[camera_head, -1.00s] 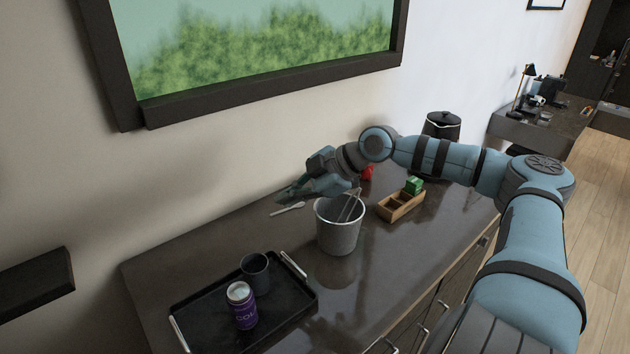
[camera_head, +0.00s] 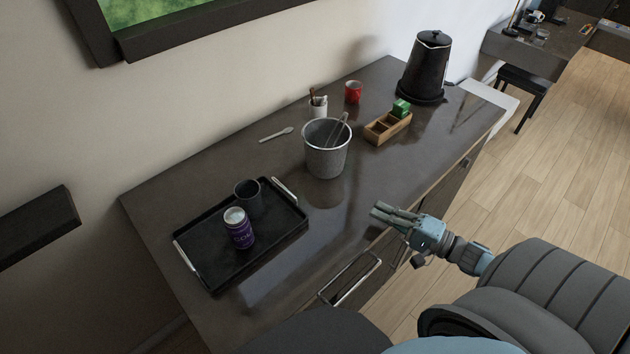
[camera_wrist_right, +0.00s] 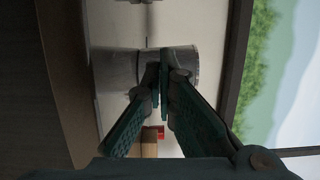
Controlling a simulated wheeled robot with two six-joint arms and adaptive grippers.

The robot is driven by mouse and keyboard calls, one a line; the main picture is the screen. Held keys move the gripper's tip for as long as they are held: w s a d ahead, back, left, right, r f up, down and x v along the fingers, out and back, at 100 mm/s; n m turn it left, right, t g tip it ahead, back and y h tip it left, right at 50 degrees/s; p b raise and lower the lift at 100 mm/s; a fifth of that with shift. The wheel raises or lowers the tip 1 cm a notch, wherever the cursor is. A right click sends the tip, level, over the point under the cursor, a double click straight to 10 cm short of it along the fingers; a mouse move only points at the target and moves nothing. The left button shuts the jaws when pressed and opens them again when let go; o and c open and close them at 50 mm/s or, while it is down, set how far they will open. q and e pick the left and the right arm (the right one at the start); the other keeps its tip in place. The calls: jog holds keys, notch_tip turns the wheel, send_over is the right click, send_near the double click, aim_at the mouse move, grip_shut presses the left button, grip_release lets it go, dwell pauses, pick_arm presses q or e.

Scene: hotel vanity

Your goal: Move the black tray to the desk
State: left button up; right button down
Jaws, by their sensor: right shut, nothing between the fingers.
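The black tray (camera_head: 275,232) lies on the left part of the dark counter in the head view, with silver handles at its two ends. A dark cup (camera_head: 248,197) and a purple can (camera_head: 239,229) stand upright on it. My right gripper (camera_head: 377,212) is near the counter's front edge, to the right of the tray and apart from it. It is shut and empty; its fingers (camera_wrist_right: 160,85) also show in the right wrist view. A desk (camera_head: 545,52) stands in the far top right. My left gripper is not in view.
A metal bucket (camera_head: 327,155) with tongs stands mid-counter. Wooden floor (camera_head: 570,150) lies open at right.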

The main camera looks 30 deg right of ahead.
jog(key=b+x, duration=0.1)
jog(key=x, duration=1.9)
jog(key=shift+w+f, duration=0.1)
jog(key=shift+w, duration=0.1)
jog(key=a, duration=0.1)
jog(key=s+a+p, duration=0.1)
jog(key=a, duration=0.1)
jog(key=shift+a, duration=0.2)
jog(key=shift+s+a, duration=0.1)
jog(key=shift+a, duration=0.15)
jog(key=shift+d, duration=0.1)
